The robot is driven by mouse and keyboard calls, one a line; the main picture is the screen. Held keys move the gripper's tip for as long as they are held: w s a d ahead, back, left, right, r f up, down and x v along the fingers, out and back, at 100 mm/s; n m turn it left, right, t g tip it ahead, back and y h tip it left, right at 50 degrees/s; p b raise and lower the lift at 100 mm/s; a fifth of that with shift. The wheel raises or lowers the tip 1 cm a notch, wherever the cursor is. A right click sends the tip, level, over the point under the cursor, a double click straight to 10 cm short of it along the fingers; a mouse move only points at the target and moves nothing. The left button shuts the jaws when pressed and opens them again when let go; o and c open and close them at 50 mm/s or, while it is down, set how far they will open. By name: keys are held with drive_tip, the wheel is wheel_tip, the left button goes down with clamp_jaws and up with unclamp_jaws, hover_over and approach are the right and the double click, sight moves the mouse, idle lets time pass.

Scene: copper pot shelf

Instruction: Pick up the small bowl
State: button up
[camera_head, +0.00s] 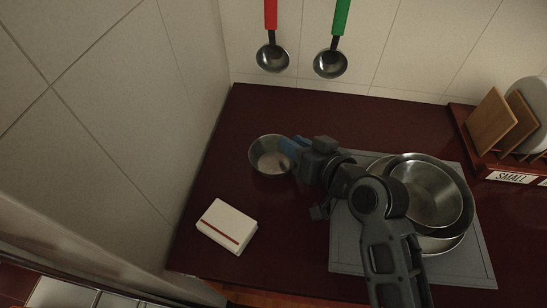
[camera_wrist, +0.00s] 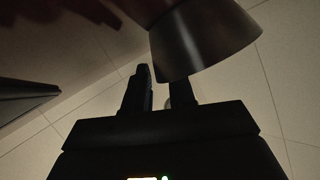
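The small bowl (camera_head: 264,160) is a metal bowl at the left-middle of the dark red counter in the head view. In the wrist view the bowl (camera_wrist: 208,38) fills the upper right, close to the fingers. There my gripper (camera_wrist: 160,85) shows its two dark fingers apart with a gap between them. The left finger is beside the bowl, and the bowl's wall hides the tip of the right finger. I cannot tell whether the fingers touch the wall.
Larger nested metal bowls (camera_head: 432,196) stand on a grey mat (camera_head: 478,262) at the right, under my arm. A white box with a red stripe (camera_head: 227,226) lies front left. Two ladles (camera_head: 272,57) hang on the back wall. A wooden rack (camera_head: 488,165) labelled SMALL is far right.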

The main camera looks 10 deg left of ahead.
clamp_jaws()
drive_tip(key=shift+r, duration=0.1)
drive_tip(key=shift+r, duration=0.6)
wheel_tip(320, 180, up, 3)
drive_tip(key=shift+r, duration=0.1)
drive_tip(key=s+d+r+b, duration=0.1)
drive_tip(key=d+r, duration=0.5)
drive_tip(key=d, duration=0.5)
drive_tip(key=shift+s+d+r, duration=0.15)
drive_tip(key=shift+d+r, duration=0.05)
drive_tip(key=shift+d, duration=0.15)
